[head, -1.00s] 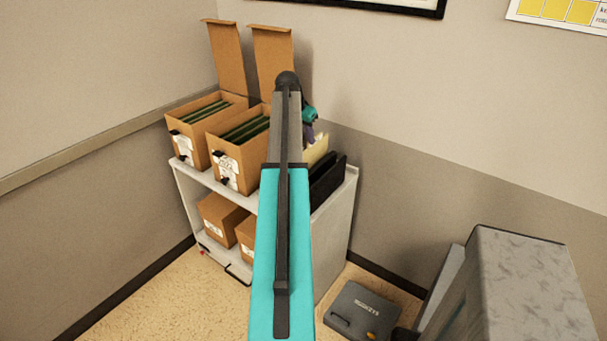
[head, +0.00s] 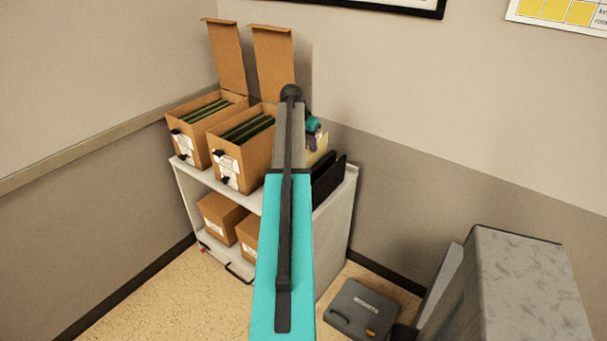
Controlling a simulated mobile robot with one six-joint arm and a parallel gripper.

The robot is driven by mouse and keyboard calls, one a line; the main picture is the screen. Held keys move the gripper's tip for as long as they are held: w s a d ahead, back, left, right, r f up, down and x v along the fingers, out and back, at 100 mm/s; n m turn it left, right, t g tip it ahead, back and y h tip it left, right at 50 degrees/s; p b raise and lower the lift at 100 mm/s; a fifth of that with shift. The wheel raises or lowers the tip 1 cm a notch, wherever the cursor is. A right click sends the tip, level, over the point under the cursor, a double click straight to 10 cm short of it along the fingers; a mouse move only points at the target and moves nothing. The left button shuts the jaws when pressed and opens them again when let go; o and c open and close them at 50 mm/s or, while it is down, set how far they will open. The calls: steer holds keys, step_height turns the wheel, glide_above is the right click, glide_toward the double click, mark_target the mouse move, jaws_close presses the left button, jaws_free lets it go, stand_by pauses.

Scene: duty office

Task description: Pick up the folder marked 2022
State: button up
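No marking 2022 can be read on any folder. Dark green folders (head: 207,111) stand in the left open cardboard box (head: 193,143), and more green folders (head: 248,130) stand in the right open box (head: 253,156). Cream folders (head: 319,152) and black upright holders (head: 328,181) are on the cart's right side, partly behind my arm. My arm reaches over the cart. The fingers are hidden, and I see nothing held.
The boxes stand on a white cart (head: 336,221), lids raised against the wall. Closed boxes (head: 219,212) sit on its lower shelf. A dark grey case (head: 362,311) lies on the floor right of the cart. A grey-topped cabinet (head: 525,280) stands at right.

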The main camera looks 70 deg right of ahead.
mark_target(312, 159)
steer(key=shift+p+x, duration=0.9)
steer(key=shift+x, duration=1.4)
steer(key=shift+c, duration=0.4)
jaws_close()
